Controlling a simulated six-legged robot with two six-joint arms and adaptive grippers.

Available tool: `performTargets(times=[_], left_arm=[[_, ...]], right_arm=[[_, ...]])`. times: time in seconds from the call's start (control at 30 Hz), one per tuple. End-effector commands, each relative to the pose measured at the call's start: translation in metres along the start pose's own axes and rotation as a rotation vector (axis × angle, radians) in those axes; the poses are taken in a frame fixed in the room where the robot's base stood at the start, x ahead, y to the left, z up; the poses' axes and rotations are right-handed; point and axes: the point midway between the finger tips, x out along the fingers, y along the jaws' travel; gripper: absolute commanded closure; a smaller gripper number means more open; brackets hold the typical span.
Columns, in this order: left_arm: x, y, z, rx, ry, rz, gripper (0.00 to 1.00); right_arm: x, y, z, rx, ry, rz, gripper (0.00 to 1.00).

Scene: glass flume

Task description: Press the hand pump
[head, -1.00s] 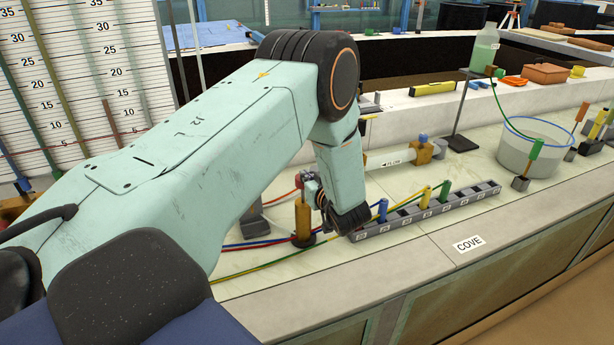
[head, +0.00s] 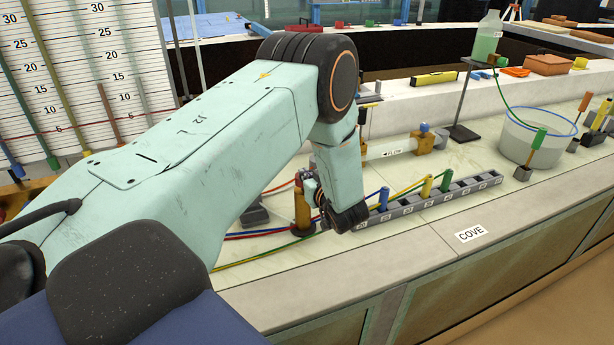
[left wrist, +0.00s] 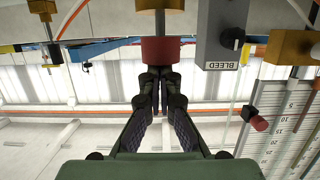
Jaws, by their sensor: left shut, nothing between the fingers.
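The hand pump shows in the head view as an upright brass cylinder (head: 302,210) on the pale bench, partly behind my left wrist. My left gripper (head: 309,180) is at the pump's upper part, and my own arm hides most of it. In the left wrist view the shut, empty fingers (left wrist: 156,75) point at a red block (left wrist: 160,49), which joins a brass part above it. The fingertips overlap the block's edge in the picture; I cannot tell whether they touch it. My right gripper is not in view.
A grey slotted rack (head: 408,207) with coloured plugs stands right of my wrist. Coloured hoses (head: 262,238) run along the bench. A grey box labelled BLEED (left wrist: 220,33) is close to the fingers. A clear tub (head: 532,145) stands further right. The bench front near the COVE label is clear.

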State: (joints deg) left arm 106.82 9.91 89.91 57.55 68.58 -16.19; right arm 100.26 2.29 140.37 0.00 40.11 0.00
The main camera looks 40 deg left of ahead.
Motion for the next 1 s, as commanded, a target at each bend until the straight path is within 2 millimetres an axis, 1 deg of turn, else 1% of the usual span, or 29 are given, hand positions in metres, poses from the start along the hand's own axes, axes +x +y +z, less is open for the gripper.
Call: performTargets(times=[0.03,0.2,0.27,0.4,0.5,0.6,0.8,1.0], left_arm=[[-0.001,-0.001,-0.011,-0.001,-0.001,-0.001,1.00],[-0.003,-0.001,-0.037,-0.004,0.002,0.002,1.00],[-0.018,0.002,-0.032,0.001,0.003,0.009,1.00],[-0.046,0.002,-0.031,0.001,0.004,0.009,1.00],[-0.066,0.002,-0.031,0.000,0.006,0.010,1.00],[-0.081,0.001,-0.032,0.000,0.007,0.009,1.00],[-0.097,0.001,-0.032,-0.003,0.006,0.006,1.00],[-0.100,0.000,-0.032,-0.004,0.006,0.005,1.00]], right_arm=[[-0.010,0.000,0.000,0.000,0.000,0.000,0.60],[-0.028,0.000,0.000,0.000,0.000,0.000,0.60],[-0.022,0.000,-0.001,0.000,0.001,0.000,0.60],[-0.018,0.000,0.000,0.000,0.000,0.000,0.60],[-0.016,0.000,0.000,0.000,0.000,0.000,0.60],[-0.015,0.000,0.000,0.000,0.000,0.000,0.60],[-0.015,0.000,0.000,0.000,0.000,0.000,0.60],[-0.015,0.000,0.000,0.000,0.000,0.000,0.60]])
